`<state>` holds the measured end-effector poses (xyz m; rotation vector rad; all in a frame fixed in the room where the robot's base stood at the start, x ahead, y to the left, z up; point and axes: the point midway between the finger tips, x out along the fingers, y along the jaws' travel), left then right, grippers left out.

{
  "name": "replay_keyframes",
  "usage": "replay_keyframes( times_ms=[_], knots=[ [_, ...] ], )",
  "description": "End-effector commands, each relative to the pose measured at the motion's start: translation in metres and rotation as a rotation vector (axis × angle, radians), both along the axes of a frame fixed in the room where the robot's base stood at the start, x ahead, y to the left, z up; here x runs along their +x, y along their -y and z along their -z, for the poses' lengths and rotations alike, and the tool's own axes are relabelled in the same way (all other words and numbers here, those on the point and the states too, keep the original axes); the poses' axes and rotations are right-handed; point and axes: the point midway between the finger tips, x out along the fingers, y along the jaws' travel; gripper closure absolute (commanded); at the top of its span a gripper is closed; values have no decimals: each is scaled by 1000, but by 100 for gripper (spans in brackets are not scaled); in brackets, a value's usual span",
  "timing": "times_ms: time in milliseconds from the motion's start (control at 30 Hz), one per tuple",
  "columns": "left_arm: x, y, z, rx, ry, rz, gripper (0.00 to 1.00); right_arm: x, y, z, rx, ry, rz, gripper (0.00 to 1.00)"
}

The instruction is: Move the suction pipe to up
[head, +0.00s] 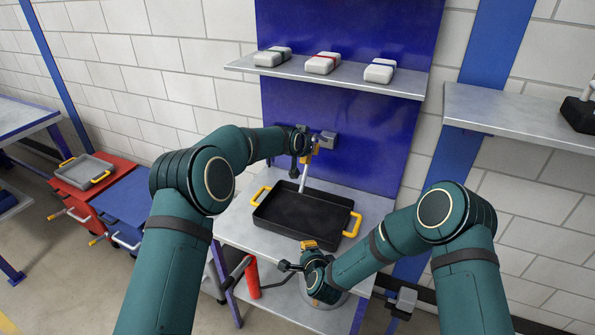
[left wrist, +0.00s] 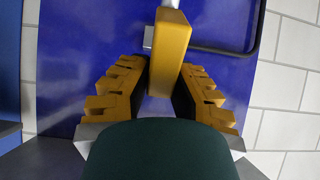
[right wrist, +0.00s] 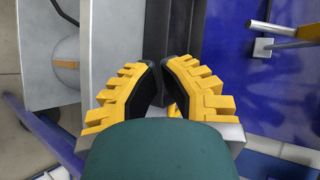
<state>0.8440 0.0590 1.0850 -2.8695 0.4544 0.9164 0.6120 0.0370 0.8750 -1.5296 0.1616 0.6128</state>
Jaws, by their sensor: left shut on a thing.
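The suction pipe (head: 304,178) is a thin light-grey tube in front of the blue panel, with its lower end over the black tray and a yellow part (head: 316,150) at its top beside a grey block (head: 327,140). My left gripper (head: 306,143) is at this yellow part. In the left wrist view my left gripper (left wrist: 166,90) is shut on a yellow handle (left wrist: 170,50), with a finger on each side. My right gripper (head: 308,245) is low at the front edge of the bench. In the right wrist view its fingertips (right wrist: 164,72) nearly meet, with nothing seen between them.
A black tray (head: 270,227) with yellow handles lies on the metal bench. A shelf (head: 300,75) with several small white boxes is above. A red cylinder (head: 253,278) stands under the bench. A grey tray (head: 85,172) sits on a red cart at left.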

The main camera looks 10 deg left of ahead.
Motion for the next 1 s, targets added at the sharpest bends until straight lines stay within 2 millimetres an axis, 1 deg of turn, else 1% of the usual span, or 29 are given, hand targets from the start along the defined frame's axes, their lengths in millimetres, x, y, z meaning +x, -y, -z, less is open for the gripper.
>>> replay_keyframes(
  times_ms=[33, 100, 200, 300, 433, 500, 600, 700, 800, 900, 1000],
  knots=[
    [0, 0, 2, 1, -4, 1, 100, 14, -15, -7, 97, 37, 69, 100],
    [-1, 0, 2, 1, -4, 1, 100, 32, -31, -20, 246, 90, 169, 100],
    [-1, 0, 2, 1, -4, 1, 100, 52, -50, -38, 470, 164, 302, 100],
    [-1, 0, 2, 1, -4, 1, 100, 66, -66, -56, 702, 239, 423, 100],
    [-1, 0, 2, 1, -4, 1, 100, 76, -79, -75, 1004, 337, 556, 100],
    [-1, 0, 2, 1, -4, 1, 100, 78, -83, -83, 1148, 388, 612, 100],
    [-1, 0, 2, 1, -4, 1, 100, 77, -87, -90, 1319, 450, 670, 100],
    [-1, 0, 2, 1, -4, 1, 100, 75, -88, -95, 1440, 498, 704, 100],
    [-1, 0, 2, 1, -4, 1, 100, 75, -88, -98, 1511, 527, 724, 100],
    [-1, 0, 2, 1, -4, 1, 100, 77, -86, -99, 1541, 541, 732, 100],
    [-1, 0, 2, 1, -4, 1, 100, 86, -83, -101, 1546, 544, 732, 100]
  ],
)
